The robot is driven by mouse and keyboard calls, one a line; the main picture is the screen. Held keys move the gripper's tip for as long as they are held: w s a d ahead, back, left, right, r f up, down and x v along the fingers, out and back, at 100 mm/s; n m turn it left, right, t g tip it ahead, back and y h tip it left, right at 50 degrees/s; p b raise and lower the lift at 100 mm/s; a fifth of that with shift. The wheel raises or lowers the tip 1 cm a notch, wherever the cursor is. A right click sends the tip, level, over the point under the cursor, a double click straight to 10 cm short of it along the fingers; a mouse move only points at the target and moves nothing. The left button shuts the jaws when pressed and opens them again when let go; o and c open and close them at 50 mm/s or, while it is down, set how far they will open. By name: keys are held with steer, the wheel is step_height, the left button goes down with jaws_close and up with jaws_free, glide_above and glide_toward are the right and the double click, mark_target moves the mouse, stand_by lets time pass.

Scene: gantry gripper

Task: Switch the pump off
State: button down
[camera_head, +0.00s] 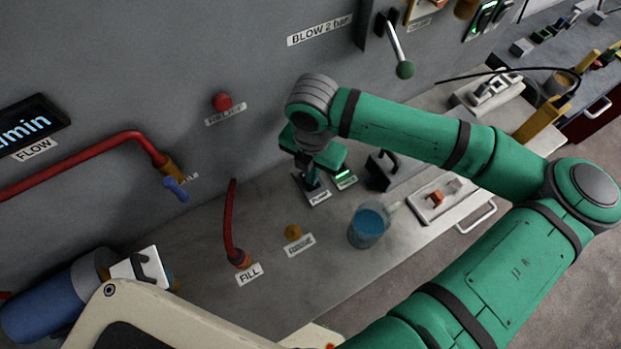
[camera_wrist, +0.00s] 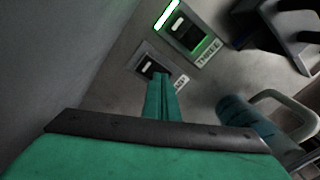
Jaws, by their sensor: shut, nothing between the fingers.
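The pump switch (camera_wrist: 147,65) is a small dark rocker with a white mark, set in a pale plate on the bench. No green glow shows at it. Its label (camera_head: 319,198) reads PUMP and is partly covered by my fingers in the wrist view. My gripper (camera_wrist: 163,80) is shut and empty, with the fingertips pointing down at the near edge of the pump switch. I cannot tell if they touch it. In the head view my gripper (camera_head: 312,182) hides most of the switch.
A similar switch (camera_wrist: 181,31) with a lit green lamp stands right beside the pump switch. A jug of blue liquid (camera_head: 367,226) stands close to the right. A red hose (camera_head: 231,220) rises at the left, and the grey wall is behind.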

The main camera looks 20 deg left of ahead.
step_height(320, 180, up, 6)
steer(key=shift+r, duration=0.15)
stand_by(0.6)
stand_by(0.5)
